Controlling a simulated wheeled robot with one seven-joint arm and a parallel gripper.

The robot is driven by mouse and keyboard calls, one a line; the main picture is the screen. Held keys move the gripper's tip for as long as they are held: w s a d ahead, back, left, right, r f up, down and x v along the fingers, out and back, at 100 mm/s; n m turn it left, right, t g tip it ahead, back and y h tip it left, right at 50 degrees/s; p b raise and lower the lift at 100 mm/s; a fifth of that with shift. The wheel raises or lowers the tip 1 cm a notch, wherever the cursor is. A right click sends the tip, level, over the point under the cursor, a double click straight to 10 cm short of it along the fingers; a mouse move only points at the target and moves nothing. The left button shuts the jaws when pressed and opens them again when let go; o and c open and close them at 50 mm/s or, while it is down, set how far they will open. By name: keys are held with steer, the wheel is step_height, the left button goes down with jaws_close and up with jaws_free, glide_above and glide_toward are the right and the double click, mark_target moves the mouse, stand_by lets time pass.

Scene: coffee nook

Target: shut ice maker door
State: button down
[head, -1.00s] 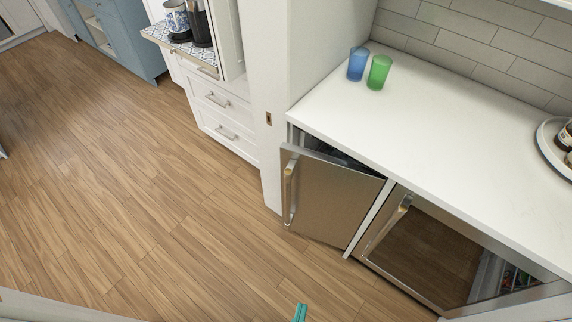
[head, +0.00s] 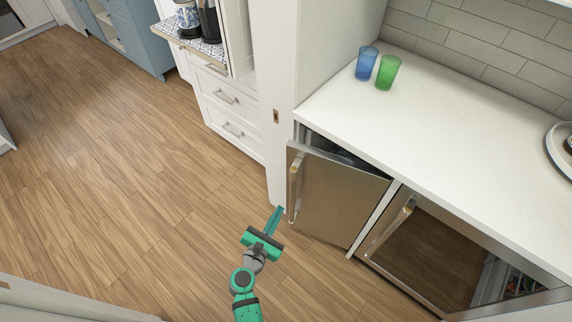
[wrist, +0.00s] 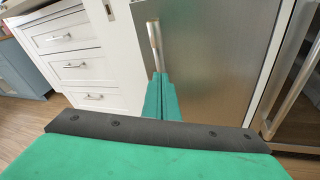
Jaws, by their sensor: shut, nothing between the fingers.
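The ice maker door (head: 338,200) is a brushed steel panel under the white counter. It stands ajar, with a dark gap along its top and its handle side swung out to the left. Its vertical handle (head: 295,188) is near the left edge. My gripper (head: 279,209) is shut and empty, low and just left of the door's handle edge. In the wrist view the door (wrist: 205,60) fills the upper right, and the shut green fingers (wrist: 159,78) overlap the lower end of the handle (wrist: 154,40). I cannot tell whether they touch.
A glass-front cooler (head: 425,250) stands right of the ice maker. Blue (head: 366,63) and green (head: 387,72) cups stand on the counter (head: 440,120). White drawers (head: 228,115) are at the back left. The wooden floor (head: 120,190) on the left is clear.

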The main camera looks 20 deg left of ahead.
steer(key=w+a+r+n+t, duration=0.2)
steer(key=w+a+r+n, duration=0.1)
steer(key=w+a+r, duration=0.1)
glide_toward(290, 158)
steer(key=w, duration=0.6)
steer(key=shift+w+d+r, duration=0.1)
steer(key=shift+w+r, duration=0.15)
